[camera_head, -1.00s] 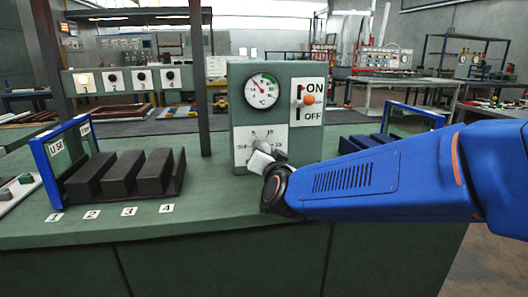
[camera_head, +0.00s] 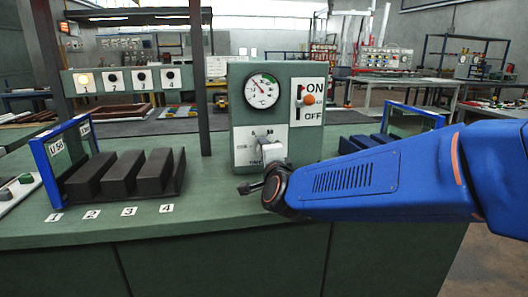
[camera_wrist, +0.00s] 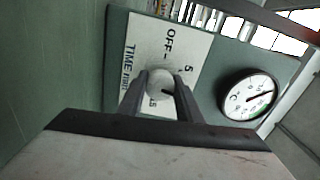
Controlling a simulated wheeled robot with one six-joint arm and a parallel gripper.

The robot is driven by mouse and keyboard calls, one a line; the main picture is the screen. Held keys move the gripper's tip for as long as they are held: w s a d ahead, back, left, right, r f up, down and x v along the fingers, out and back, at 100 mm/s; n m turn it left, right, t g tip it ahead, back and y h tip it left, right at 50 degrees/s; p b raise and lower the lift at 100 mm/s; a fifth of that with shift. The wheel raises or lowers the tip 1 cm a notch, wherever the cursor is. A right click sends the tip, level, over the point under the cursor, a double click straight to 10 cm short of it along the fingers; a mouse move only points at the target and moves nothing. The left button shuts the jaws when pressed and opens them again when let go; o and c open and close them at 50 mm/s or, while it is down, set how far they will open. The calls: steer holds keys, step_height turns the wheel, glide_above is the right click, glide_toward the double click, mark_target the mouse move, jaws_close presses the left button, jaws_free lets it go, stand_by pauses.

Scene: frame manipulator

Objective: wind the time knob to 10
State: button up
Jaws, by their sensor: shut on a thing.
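The time knob (camera_wrist: 160,82) is a round, pale knob on a white dial plate (camera_wrist: 137,60) in the wrist view. My gripper (camera_wrist: 161,78) has one finger on each side of it and is shut on it. A short dark mark shows on the knob face near the right finger. OFF, 5, 15 and TIME are readable on the plate; I cannot see the 10 mark. In the head view, the gripper (camera_head: 268,148) is in front of the lower plate (camera_head: 243,149) and hides the knob.
The green control box (camera_head: 309,143) carries a temperature gauge (camera_head: 262,91) and an ON/OFF switch (camera_head: 308,100) above the knob. A blue frame with dark blocks (camera_head: 118,178) stands at the left. The bench front (camera_head: 225,220) is clear.

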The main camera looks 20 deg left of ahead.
steer(key=shift+f+m, duration=0.1)
steer(key=shift+m, duration=1.8)
steer(key=o, duration=1)
steer(key=shift+o, duration=0.2)
steer(key=shift+s+d, duration=0.1)
steer(key=v, duration=1.7)
steer(key=shift+s, duration=0.15)
